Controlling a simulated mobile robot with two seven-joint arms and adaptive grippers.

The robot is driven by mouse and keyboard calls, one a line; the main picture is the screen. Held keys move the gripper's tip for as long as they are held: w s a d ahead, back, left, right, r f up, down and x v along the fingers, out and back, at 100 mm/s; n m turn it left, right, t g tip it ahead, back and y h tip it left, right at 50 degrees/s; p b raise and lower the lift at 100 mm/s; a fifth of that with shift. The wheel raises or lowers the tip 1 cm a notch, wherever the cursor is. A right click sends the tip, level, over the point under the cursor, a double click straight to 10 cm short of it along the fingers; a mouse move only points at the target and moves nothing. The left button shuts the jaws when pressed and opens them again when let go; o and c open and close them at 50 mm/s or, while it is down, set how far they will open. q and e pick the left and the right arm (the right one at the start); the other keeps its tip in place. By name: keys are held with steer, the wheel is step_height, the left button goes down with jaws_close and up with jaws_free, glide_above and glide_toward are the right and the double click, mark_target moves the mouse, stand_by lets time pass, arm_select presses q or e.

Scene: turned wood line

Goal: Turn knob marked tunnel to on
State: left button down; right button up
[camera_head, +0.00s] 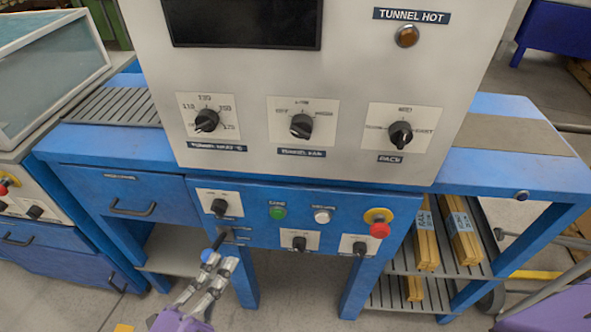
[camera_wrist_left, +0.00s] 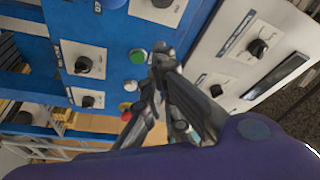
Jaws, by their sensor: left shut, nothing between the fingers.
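On the grey upper cabinet in the head view, a black knob (camera_head: 300,125) has a label that seems to read tunnel fan; its left mark reads off. A second black knob (camera_head: 206,120) to its left has a scale of numbers. The lower blue panel carries three black knobs: upper left (camera_head: 220,207), middle (camera_head: 299,243) and right (camera_head: 360,248); their labels are too small to read. My left gripper (camera_head: 217,244) is shut and empty just below the upper-left knob, apparently not on it. In the left wrist view its fingers (camera_wrist_left: 163,58) meet near the green button (camera_wrist_left: 137,56). My right gripper is not in view.
A white button (camera_head: 322,216) and a red stop button (camera_head: 379,229) on a yellow base are on the same blue panel. A pack knob (camera_head: 400,134) and an amber tunnel hot lamp (camera_head: 407,36) are on the cabinet. Yellowish packs (camera_head: 427,235) lie on the right shelves.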

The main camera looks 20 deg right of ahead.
mark_target(219, 209)
arm_select(q)
steer(key=r+x, duration=0.1)
steer(key=x, duration=0.9)
steer(key=a+f, duration=0.1)
steer(key=w+a+f, duration=0.1)
steer(key=a, duration=0.1)
steer(key=shift+w+f, duration=0.3)
steer(key=shift+m+p, duration=0.4)
steer(key=shift+p, duration=0.05)
steer(key=shift+f+m, duration=0.15)
steer(key=shift+m, duration=0.25)
